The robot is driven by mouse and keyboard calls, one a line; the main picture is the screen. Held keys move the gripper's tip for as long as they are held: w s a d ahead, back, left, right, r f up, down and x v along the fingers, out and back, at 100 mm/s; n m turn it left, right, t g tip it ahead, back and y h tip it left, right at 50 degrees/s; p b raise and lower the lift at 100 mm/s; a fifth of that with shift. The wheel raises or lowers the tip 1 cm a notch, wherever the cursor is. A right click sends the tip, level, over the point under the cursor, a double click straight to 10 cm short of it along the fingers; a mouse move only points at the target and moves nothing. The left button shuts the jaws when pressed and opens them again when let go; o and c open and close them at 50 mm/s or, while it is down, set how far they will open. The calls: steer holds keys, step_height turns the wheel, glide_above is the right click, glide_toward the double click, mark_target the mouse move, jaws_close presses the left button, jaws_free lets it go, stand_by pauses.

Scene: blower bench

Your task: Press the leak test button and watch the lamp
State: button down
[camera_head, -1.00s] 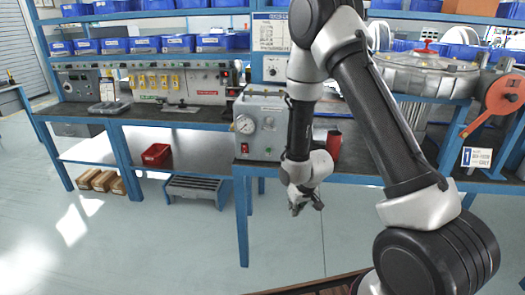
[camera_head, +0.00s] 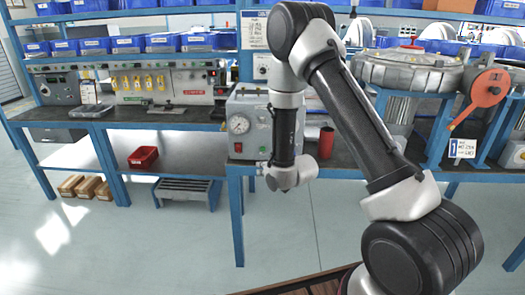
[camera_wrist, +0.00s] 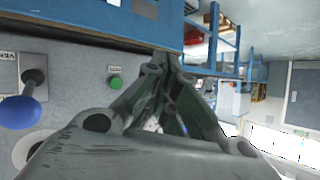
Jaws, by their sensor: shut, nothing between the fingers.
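The grey test box (camera_head: 243,108) with a round dial gauge (camera_head: 239,124) stands on the bench, partly hidden behind my arm. In the wrist view its grey panel (camera_wrist: 65,75) carries a green button (camera_wrist: 115,82) and a lever with a blue knob (camera_wrist: 20,111). The button's label is too small to read. My gripper (camera_wrist: 165,62) is shut and empty, its fingertips to the right of the green button in the wrist view; I cannot tell whether they touch the panel. In the head view my gripper (camera_head: 267,174) is by the bench's front edge, mostly hidden by my wrist. I cannot make out a lamp.
A red cylinder (camera_head: 326,143) stands on the bench right of my arm. A large round metal housing (camera_head: 410,70) and an orange disc with a handle (camera_head: 489,88) are further right. A red bin (camera_head: 143,157) sits on the left bench's lower shelf. The floor in front is clear.

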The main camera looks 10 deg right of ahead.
steer(key=shift+w+d, duration=0.45)
steer(key=shift+w, duration=0.95)
steer(key=shift+w+d, duration=0.5)
steer(key=shift+w, duration=0.85)
steer(key=shift+w+d, duration=0.45)
steer(key=shift+w, duration=0.95)
steer(key=shift+w+d, duration=0.1)
steer(key=shift+w, duration=0.25)
steer(key=shift+w+d, duration=0.1)
steer(key=shift+w, duration=0.25)
steer(key=shift+s, duration=0.1)
steer(key=shift+s+a, duration=0.2)
steer(key=shift+s, duration=0.45)
steer(key=s, duration=0.1)
steer(key=s+a, duration=0.1)
steer(key=s, duration=0.2)
steer(key=shift+s+a, duration=0.3)
steer(key=shift+s, duration=0.1)
